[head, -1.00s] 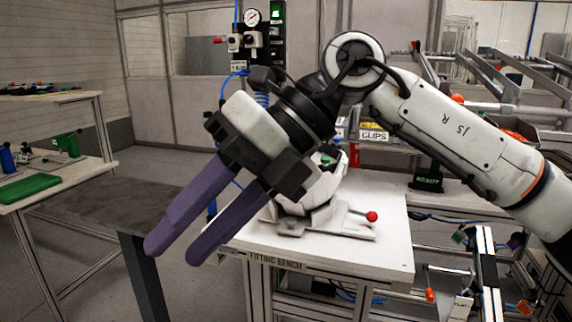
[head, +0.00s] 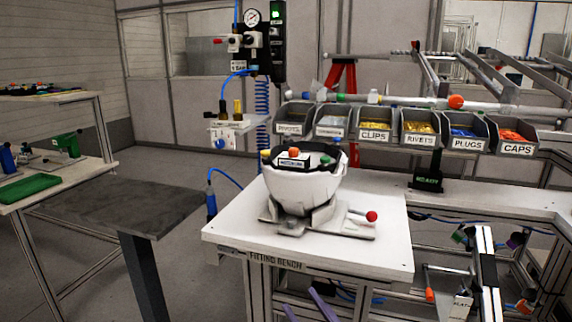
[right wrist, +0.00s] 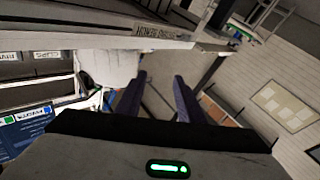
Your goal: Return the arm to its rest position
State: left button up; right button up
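My right gripper (head: 303,300) shows only as two purple fingers at the bottom edge of the head view, low in front of the fitting bench (head: 380,255); the rest of that arm is out of view. In the right wrist view the two fingers (right wrist: 160,82) stand apart with nothing between them. The right gripper is open and empty. A white helmet shell (head: 308,187) sits open side up in a holder on the bench, apart from the gripper. My left gripper is not in view.
Labelled bins (head: 375,137) stand in a row behind the bench. A red-knobbed lever (head: 371,216) is on the holder. A dark grey table (head: 130,205) is at left, and a workbench with a green mat (head: 30,187) is farther left. Open floor lies between.

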jog(key=s+d+f+m+g+h, duration=0.2)
jog(key=s+d+f+h, duration=0.15)
jog(key=f, duration=0.55)
jog(key=s+d+f+m+g+h, duration=0.25)
jog(key=s+d+f, duration=0.2)
jog(key=f, duration=0.45)
jog(key=s+d+f+m+g+h, duration=0.1)
jog(key=s+d+f+g, duration=0.1)
jog(key=s+f, duration=0.4)
jog(key=s+d+f+m+g, duration=0.1)
jog(key=s+d+f+g, duration=0.1)
jog(key=s+f, duration=0.4)
jog(key=s+d, duration=0.1)
jog(key=s, duration=0.3)
jog(key=shift+f+g+h, duration=0.15)
jog(key=shift+g+h, duration=0.2)
jog(key=shift+h, duration=0.05)
